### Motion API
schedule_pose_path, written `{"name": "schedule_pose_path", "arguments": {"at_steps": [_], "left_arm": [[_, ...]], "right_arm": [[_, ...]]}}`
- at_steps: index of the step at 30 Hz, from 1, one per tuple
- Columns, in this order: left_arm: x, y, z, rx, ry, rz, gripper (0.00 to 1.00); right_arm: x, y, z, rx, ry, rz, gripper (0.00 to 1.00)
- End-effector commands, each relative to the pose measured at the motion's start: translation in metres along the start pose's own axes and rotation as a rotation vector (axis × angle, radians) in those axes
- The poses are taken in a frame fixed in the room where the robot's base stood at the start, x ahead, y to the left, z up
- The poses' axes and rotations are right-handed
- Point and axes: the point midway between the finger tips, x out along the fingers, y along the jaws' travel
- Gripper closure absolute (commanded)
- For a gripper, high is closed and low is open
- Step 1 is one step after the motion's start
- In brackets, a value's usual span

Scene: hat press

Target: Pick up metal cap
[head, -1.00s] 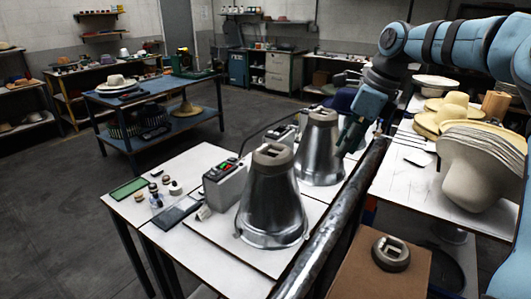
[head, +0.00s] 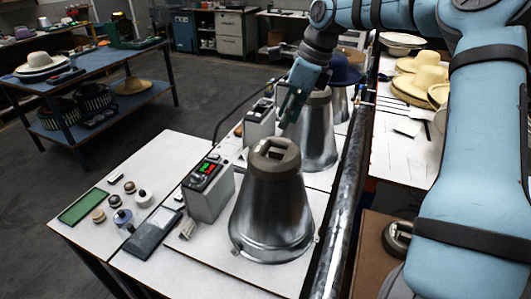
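A near metal cap (head: 268,215), a shiny steel cone with a grey handle block (head: 275,150) on top, stands upright on the white table. A second metal cap (head: 316,145) stands behind it, its upper left partly covered by my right gripper. My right gripper (head: 289,115) points down above and behind the near cap's handle, apart from it in the picture. It holds nothing that I can see; its finger opening is too small and dark to judge. My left gripper is not in view.
A grey control box (head: 208,187) with red and green buttons stands left of the near cap. A metal rail (head: 343,210) runs along the right. Small jars and a green mat (head: 83,206) lie at the left. Straw hats (head: 424,80) lie on the right table.

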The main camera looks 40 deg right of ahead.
Motion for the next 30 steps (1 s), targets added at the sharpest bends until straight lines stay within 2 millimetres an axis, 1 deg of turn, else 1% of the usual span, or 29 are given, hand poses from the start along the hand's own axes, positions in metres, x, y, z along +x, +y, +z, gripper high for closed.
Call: {"name": "schedule_pose_path", "arguments": {"at_steps": [1, 3, 9, 12, 15, 18, 22, 23, 27, 30], "left_arm": [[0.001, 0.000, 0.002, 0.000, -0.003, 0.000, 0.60], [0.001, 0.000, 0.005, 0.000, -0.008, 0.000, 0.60], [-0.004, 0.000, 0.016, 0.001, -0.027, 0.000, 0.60], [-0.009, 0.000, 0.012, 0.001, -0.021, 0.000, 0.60], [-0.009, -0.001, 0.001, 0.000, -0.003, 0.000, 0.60], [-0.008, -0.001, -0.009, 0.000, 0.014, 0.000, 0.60], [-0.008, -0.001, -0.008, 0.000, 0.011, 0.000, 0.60], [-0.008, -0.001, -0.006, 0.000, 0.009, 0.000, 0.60], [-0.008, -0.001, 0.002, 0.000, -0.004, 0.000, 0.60], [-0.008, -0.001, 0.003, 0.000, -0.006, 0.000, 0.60]], "right_arm": [[0.015, 0.000, 0.000, 0.000, 0.006, 0.004, 0.75], [0.033, -0.002, 0.003, 0.002, 0.008, 0.006, 0.75], [0.065, -0.005, 0.006, 0.004, 0.014, 0.006, 0.75], [0.085, -0.005, 0.007, 0.007, 0.016, 0.007, 0.75], [0.101, -0.005, 0.006, 0.008, 0.015, 0.005, 0.75], [0.107, -0.005, 0.006, 0.008, 0.012, 0.005, 0.75], [0.107, -0.005, 0.006, 0.007, 0.012, 0.004, 0.75], [0.107, -0.005, 0.006, 0.007, 0.012, 0.004, 0.78], [0.107, -0.005, 0.006, 0.007, 0.012, 0.004, 1.00], [0.107, -0.005, 0.006, 0.007, 0.012, 0.004, 1.00]]}}
